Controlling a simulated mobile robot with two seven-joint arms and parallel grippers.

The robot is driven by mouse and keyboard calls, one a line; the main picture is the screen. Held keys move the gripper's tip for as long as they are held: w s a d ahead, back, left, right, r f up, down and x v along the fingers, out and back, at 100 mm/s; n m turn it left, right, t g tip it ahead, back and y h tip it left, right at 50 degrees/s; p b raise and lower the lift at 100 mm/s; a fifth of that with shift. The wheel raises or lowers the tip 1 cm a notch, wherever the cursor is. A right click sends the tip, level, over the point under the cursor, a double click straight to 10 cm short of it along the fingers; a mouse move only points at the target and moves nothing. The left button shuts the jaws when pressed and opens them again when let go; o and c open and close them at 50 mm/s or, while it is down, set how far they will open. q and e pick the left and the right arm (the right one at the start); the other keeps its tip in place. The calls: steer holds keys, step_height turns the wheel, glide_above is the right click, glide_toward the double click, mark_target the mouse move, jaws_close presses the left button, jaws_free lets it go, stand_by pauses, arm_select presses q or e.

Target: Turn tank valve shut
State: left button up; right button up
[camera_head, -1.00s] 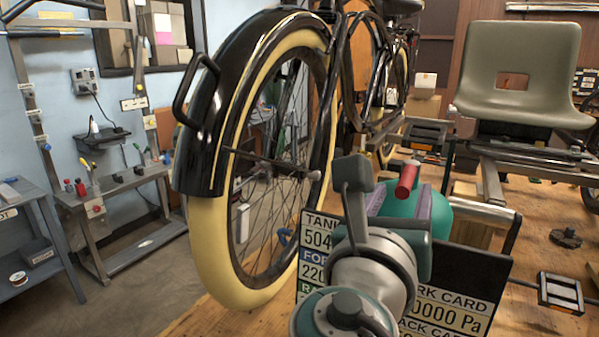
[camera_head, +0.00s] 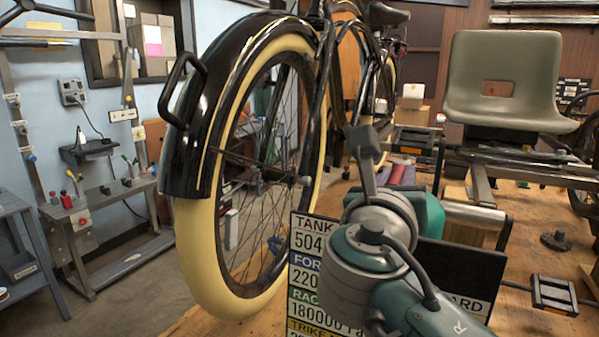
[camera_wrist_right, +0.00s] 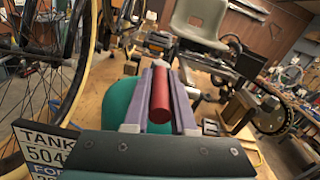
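The valve's red handle (camera_head: 397,174) shows just beyond my right wrist, above the green tank (camera_head: 433,218). My right gripper (camera_wrist_right: 167,92) has its two lavender-grey fingers on either side of the red handle (camera_wrist_right: 160,98), lying close along it with no clear gap. It looks shut on the handle. The green tank (camera_wrist_right: 117,108) shows below and left of the fingers in the right wrist view. My wrist hides the valve's base and much of the tank in the head view. My left gripper is not in view.
A card board (camera_head: 305,262) with pressure figures stands in front of the tank, partly behind my arm. A large wheel (camera_head: 215,262) with a black fender stands to the left. A grey-green seat (camera_head: 510,85) and a pedal (camera_head: 553,294) are to the right.

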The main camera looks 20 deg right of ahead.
jaws_close()
stand_by(0.9)
